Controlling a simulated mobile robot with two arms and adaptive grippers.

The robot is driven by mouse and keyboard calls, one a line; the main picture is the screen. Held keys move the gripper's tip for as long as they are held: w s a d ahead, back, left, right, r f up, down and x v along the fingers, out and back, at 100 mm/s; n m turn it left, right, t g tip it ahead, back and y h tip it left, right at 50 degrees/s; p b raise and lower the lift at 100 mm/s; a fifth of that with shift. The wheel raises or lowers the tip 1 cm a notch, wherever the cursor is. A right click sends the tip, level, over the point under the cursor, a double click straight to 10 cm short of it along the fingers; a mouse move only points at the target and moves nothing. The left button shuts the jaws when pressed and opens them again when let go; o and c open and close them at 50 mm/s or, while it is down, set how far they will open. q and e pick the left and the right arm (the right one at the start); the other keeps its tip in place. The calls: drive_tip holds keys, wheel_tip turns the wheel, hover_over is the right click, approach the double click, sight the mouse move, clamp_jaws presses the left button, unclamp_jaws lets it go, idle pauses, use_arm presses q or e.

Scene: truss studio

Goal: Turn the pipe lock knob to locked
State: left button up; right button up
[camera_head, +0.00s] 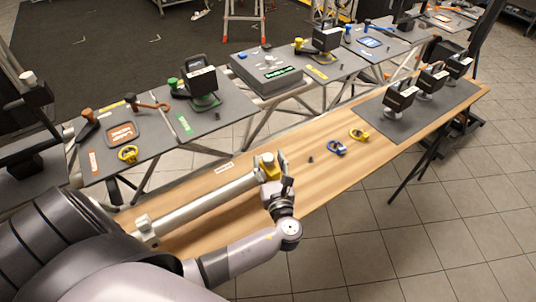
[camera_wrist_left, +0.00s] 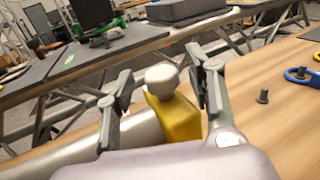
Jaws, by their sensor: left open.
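The pipe (camera_head: 205,201) is a grey tube lying along the wooden table in the head view. A yellow lock block (camera_wrist_left: 180,118) with a pale grey knob (camera_wrist_left: 162,76) on top sits at its far end; the block also shows in the head view (camera_head: 267,164). My left gripper (camera_head: 273,172) is at this end of the pipe. In the left wrist view its two fingers (camera_wrist_left: 160,85) are spread on either side of the knob, with visible gaps. Which way the knob is turned cannot be told. My right gripper is not seen.
On the wooden table (camera_head: 320,185), a small dark peg (camera_head: 311,159), a blue ring clamp (camera_head: 337,148) and a yellow one (camera_head: 359,134) lie right of the gripper. A grey mat (camera_head: 400,125) with black devices is farther right. Trussed tables with tools stand behind.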

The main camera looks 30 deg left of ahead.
use_arm(q)
drive_tip(key=shift+x, duration=1.15)
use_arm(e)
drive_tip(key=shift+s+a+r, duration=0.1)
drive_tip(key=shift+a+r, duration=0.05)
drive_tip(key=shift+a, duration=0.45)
use_arm(q)
drive_tip(key=shift+c, duration=1.3)
drive_tip(key=c, duration=0.9)
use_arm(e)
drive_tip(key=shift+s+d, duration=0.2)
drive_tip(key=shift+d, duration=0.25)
